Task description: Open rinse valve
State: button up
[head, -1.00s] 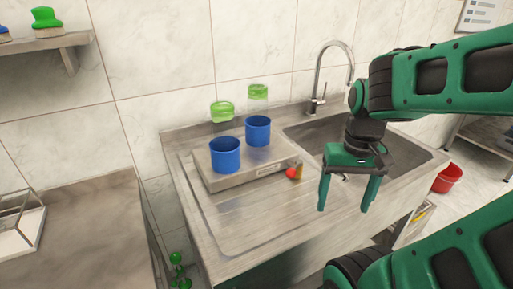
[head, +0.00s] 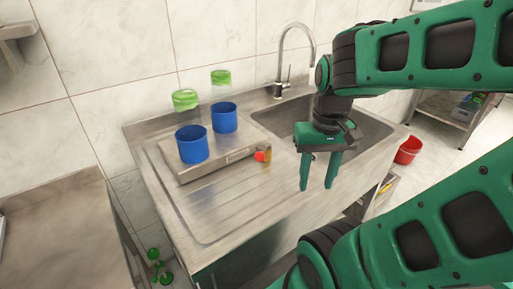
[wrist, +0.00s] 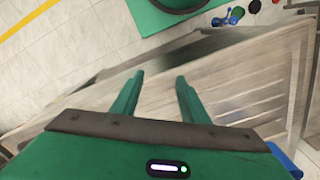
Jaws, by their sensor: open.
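A small red knob (head: 262,156), likely the rinse valve, sits at the right front corner of a low grey metal base (head: 215,165) on the sink's drainboard. A small orange-yellow piece is beside it. Two blue cups (head: 192,144) (head: 224,117) stand on the base, with clear, green-topped containers (head: 186,99) (head: 221,77) showing above and behind them. My gripper (head: 317,188) is open and empty, pointing down, to the right of the knob and apart from it. Its two green fingers also show in the wrist view (wrist: 160,76); the knob is not visible there.
A steel sink basin (head: 365,133) with a tall curved faucet (head: 284,65) lies behind my gripper. A red bucket (head: 408,149) is on the floor at right. A bare counter (head: 60,230) is at left. The front drainboard (head: 225,205) is clear.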

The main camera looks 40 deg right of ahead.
jog(key=w+r, duration=0.1)
jog(key=w+d+r+n, duration=0.1)
jog(key=w, duration=0.1)
jog(key=w+r+n, duration=0.1)
jog(key=shift+w+d+g+h, duration=0.3)
jog(key=shift+d+g, duration=0.1)
grip_shut()
jog(key=w+r+n+g, duration=0.1)
jog(key=w+r+n, duration=0.4)
jog(key=w, duration=0.4)
jog(key=w+a+r+n, duration=0.1)
jog(key=w+a+n, duration=0.2)
jog(key=w+a, duration=0.3)
jog(key=w+a+r+n+h, duration=0.1)
jog(key=w+a+r+n, duration=0.1)
jog(key=w+a, duration=0.4)
jog(key=shift+w+r+n+g, duration=0.15)
jog(key=shift+w+n+g, duration=0.1)
jog(key=shift+n+g, duration=0.2)
